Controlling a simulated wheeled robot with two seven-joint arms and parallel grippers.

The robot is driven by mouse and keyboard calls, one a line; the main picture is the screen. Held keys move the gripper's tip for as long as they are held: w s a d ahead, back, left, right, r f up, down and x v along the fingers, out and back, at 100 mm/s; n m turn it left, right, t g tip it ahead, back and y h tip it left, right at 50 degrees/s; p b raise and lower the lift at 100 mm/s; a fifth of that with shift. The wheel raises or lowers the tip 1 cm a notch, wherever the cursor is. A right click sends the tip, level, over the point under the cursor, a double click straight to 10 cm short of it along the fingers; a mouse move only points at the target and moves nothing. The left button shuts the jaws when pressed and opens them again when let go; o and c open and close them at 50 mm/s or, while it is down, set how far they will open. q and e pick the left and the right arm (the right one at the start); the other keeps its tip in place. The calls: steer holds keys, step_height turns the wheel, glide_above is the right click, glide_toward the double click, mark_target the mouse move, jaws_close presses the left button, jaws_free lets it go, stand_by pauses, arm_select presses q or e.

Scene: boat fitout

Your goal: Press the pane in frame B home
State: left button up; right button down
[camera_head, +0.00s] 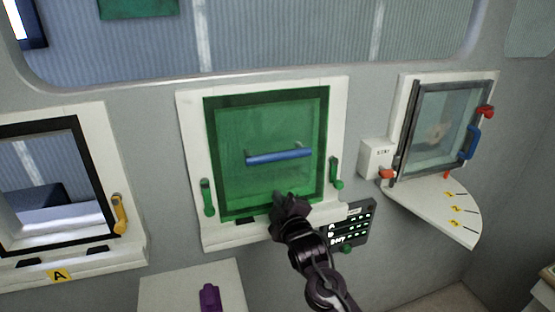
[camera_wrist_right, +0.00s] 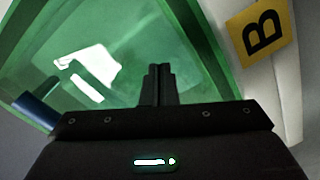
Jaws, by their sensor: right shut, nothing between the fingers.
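The green pane (camera_head: 265,185) stands in the white frame B (camera_head: 338,125), with a blue bar handle (camera_head: 280,157) across its middle. Green latches hang at its left (camera_head: 207,197) and right (camera_head: 337,173) sides. My right gripper (camera_head: 281,200) is shut and empty, at the pane's lower edge; whether it touches cannot be told. In the right wrist view the shut fingers (camera_wrist_right: 159,84) lie before the green pane (camera_wrist_right: 120,40), with the yellow B label (camera_wrist_right: 262,32) to the right. The gripper hides part of the lower sill. My left gripper is not in view.
Frame A (camera_head: 100,165) with a yellow latch (camera_head: 119,213) is at the left. A hinged window (camera_head: 437,125) with a white quarter shelf (camera_head: 437,207) is at the right. A dark panel (camera_head: 360,222) sits below frame B. A purple object (camera_head: 209,297) lies on a white surface below.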

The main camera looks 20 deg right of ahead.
steer(key=s+p, duration=0.3)
steer(key=s, duration=0.4)
steer(key=shift+s+r+p, duration=0.3)
steer(key=shift+r+p, duration=0.05)
steer(key=shift+d, duration=0.1)
